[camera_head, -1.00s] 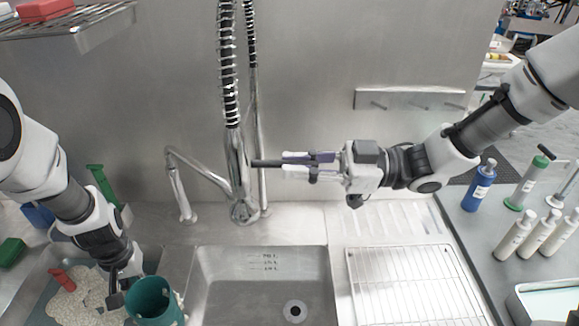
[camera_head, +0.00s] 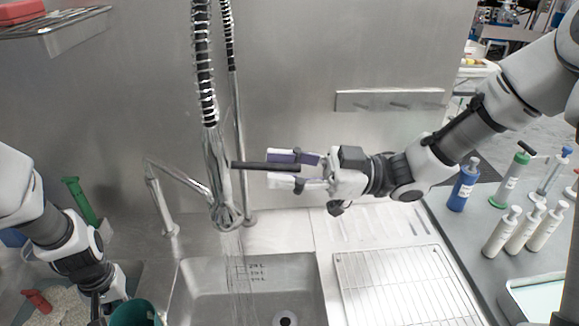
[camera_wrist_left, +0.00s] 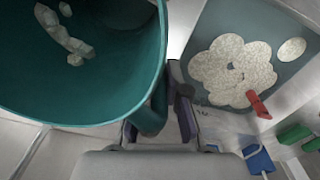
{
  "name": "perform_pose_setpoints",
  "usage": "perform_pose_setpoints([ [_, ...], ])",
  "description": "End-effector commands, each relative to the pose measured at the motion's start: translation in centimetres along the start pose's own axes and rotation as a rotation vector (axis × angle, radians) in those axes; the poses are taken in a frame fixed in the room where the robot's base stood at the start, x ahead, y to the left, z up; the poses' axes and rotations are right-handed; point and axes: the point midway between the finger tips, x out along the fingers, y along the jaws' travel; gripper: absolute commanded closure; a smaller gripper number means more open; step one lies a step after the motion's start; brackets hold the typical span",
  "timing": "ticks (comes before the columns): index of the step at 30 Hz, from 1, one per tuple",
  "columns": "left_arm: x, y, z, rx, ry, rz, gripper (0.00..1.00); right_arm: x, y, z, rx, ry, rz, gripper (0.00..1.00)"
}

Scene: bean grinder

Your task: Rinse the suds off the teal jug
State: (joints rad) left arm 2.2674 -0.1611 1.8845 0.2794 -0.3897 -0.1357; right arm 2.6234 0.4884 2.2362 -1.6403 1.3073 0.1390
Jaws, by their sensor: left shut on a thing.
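The teal jug (camera_head: 135,313) is at the bottom left of the head view, left of the sink (camera_head: 190,280) and partly cut off. In the left wrist view the jug (camera_wrist_left: 110,92) is large, with white clumps of suds (camera_wrist_left: 62,35) on its inside. My left gripper (camera_wrist_left: 158,128) is shut on its handle (camera_wrist_left: 154,112). My right gripper (camera_head: 296,169) has its fingers apart, above and below the end of the dark tap lever (camera_head: 262,166). Thin water streams (camera_head: 237,265) fall from the tap (camera_head: 222,208) into the sink.
A wire drying rack (camera_head: 400,285) is right of the sink. Several bottles, including a blue one (camera_head: 463,187), stand on the right counter. A grey tray (camera_wrist_left: 285,82) holds pale speckled material and a red object (camera_wrist_left: 257,104). A thin spout (camera_head: 178,174) is behind the sink.

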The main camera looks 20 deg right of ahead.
Motion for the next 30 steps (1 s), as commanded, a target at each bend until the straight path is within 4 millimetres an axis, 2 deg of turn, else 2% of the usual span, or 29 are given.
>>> perform_pose_setpoints([
  [18,0.0,0.0,0.0,0.000,0.000,0.000,1.00,-10.0,0.0,-0.3,-0.005,0.010,0.001,0.62],
  [24,0.0,0.0,0.0,0.000,0.000,0.000,1.00,-11.3,0.1,0.0,-0.002,0.004,0.003,0.62],
  [30,0.0,0.0,0.0,0.000,0.000,0.000,1.00,-11.4,0.1,0.0,-0.001,0.001,0.002,0.62],
])
